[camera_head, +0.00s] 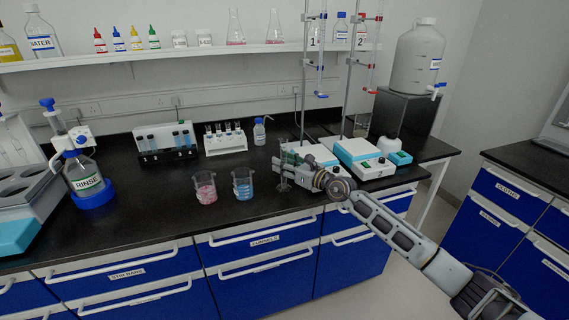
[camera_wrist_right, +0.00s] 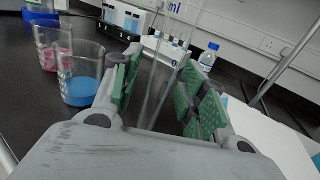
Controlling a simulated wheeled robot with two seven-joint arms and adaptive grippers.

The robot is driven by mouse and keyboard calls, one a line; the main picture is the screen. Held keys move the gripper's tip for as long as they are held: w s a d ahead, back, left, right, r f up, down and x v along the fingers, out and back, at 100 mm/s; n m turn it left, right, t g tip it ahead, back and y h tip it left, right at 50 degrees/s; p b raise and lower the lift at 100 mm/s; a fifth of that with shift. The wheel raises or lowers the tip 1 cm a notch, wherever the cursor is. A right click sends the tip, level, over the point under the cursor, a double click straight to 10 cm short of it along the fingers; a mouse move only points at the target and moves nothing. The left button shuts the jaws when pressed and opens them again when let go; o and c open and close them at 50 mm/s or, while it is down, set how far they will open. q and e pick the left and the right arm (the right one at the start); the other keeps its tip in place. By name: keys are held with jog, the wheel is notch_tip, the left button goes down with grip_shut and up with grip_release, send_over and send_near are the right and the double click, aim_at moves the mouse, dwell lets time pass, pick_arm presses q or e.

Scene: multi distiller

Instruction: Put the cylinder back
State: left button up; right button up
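The cylinder (camera_head: 284,180) is a slim clear glass one near the front edge of the black bench, right of the two beakers. In the right wrist view the clear glass (camera_wrist_right: 160,90) shows between the green finger pads. My right gripper (camera_head: 287,169) reaches it from the right, low over the bench. In the right wrist view this gripper (camera_wrist_right: 160,85) has its fingers apart, one on each side of the glass, with space visible beside it. The cylinder's lower part is hidden behind the gripper body there. My left gripper is not in view.
A beaker with pink liquid (camera_head: 204,188) and a beaker with blue liquid (camera_head: 242,184) stand left of the cylinder. Behind are a tube rack (camera_head: 225,140) and a small bottle (camera_head: 259,132). Stirrer plates (camera_head: 362,157) and burette stands are close on the right.

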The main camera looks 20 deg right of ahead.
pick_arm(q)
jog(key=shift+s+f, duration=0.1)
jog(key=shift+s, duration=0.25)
pick_arm(e)
jog(key=shift+r, duration=0.15)
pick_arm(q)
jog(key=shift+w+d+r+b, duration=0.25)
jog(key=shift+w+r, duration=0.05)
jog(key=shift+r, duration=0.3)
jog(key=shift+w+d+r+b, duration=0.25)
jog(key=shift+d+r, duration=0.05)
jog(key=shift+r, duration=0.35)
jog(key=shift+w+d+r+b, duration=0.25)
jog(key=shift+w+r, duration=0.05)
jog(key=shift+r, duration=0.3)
pick_arm(e)
jog(key=v, duration=1.2)
